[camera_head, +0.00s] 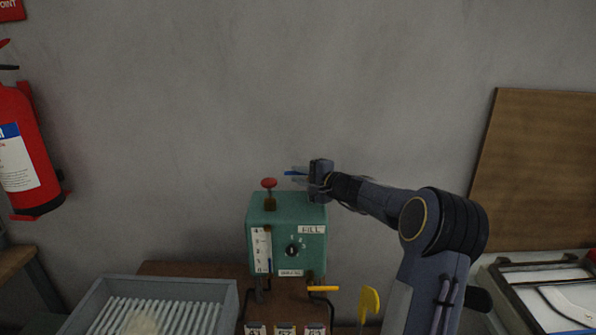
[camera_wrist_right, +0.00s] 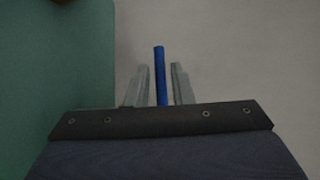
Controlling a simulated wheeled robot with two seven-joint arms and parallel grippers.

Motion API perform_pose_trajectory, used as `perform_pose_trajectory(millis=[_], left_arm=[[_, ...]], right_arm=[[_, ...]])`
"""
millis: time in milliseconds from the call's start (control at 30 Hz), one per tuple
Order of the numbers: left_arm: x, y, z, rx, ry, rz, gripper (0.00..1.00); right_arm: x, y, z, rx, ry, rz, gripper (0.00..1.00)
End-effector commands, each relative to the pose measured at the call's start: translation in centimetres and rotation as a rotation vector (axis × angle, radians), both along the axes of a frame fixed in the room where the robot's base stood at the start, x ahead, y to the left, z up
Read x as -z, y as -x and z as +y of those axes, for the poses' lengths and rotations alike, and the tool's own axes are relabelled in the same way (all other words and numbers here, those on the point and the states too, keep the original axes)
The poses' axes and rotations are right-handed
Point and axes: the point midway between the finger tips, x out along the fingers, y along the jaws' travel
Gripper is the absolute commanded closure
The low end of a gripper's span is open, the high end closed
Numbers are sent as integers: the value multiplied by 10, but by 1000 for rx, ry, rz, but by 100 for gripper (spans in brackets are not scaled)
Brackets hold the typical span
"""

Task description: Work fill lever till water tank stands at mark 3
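The green tank box (camera_head: 308,262) stands on the bench against the wall, with a FILL label (camera_head: 312,230) at its upper right. Its white gauge (camera_head: 259,243) is numbered up to 4 at the top. The blue level (camera_head: 270,265) stands low, near the bottom marks; the exact reading is too small to tell. The blue fill lever (camera_head: 294,173) shows above the box, and upright in the right wrist view (camera_wrist_right: 160,75). My right gripper (camera_head: 303,178) is around the lever, its two fingers apart with a gap on each side (camera_wrist_right: 161,82). My left gripper is not in view.
A red knob (camera_head: 269,183) tops the box and a dial (camera_head: 292,250) is on its front. A yellow handle (camera_head: 323,288) and a yellow paddle (camera_head: 370,301) are below. A grey ribbed tray (camera_head: 228,296) is at left, a fire extinguisher (camera_head: 20,150) on the wall.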

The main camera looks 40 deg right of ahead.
Motion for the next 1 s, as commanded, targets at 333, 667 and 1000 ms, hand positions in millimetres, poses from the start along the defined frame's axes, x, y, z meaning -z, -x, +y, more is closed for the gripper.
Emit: perform_pose_trajectory(millis=[333, 667, 1000], left_arm=[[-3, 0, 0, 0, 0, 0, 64], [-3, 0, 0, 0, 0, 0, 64], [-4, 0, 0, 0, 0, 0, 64]], right_arm=[[2, -8, 1, 1, 0, 0, 79], [2, -8, 1, 0, 0, 1, 100], [1, -7, 1, -28, 1, 0, 100]])
